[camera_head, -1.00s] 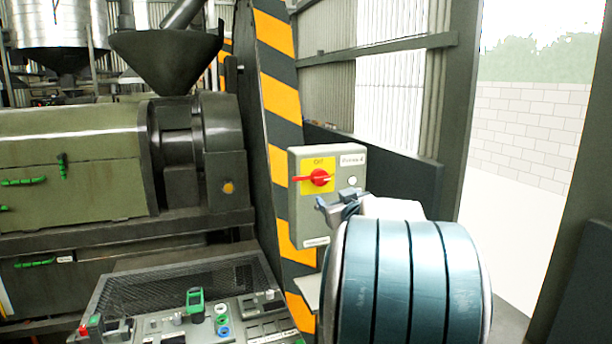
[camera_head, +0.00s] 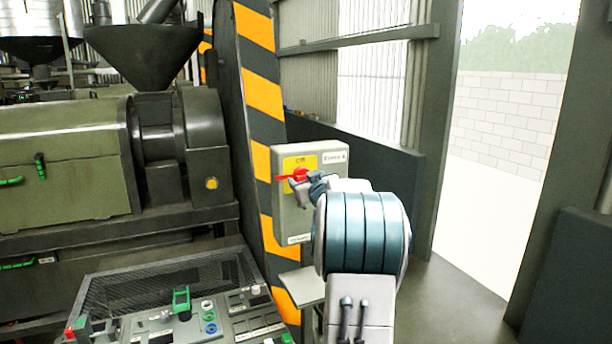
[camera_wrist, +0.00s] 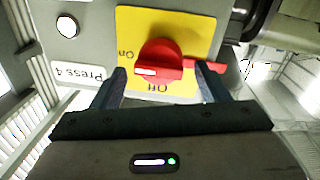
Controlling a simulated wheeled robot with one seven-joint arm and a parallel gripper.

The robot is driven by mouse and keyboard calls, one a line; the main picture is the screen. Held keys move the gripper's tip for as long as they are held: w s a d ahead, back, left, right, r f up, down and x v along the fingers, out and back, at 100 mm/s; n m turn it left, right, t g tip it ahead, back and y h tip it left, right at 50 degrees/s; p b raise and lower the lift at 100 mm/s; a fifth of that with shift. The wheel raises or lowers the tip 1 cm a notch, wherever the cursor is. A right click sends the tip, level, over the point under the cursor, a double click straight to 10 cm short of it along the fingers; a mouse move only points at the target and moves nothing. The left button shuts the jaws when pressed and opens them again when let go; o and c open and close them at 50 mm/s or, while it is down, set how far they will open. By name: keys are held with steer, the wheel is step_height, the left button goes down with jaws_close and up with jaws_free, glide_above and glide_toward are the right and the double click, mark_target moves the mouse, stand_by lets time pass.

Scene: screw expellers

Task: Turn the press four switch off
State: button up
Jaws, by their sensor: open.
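The press four switch box (camera_head: 285,218) is a grey box on the striped post, with a "Press 4" label at its upper right. Its red rotary handle (camera_head: 301,174) sits on a yellow plate (camera_head: 312,161); part of it is hidden by my gripper in the head view. In the wrist view the red handle (camera_wrist: 160,62) lies sideways on the yellow plate (camera_wrist: 190,28), between "On" and "Off" markings. My gripper (camera_wrist: 163,82) is open, with one finger on each side of the handle's knob. I cannot tell whether the fingers touch it.
A round white lamp (camera_wrist: 67,26) is on the box beside the plate. A control desk (camera_head: 200,310) with buttons stands at lower left, and a green press (camera_head: 65,170) behind it. The yellow-and-black post (camera_head: 262,90) rises behind the box. Open floor lies to the right.

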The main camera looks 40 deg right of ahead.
steer(key=shift+w+d, duration=0.1)
steer(key=shift+w, duration=0.35)
steer(key=c, duration=0.9)
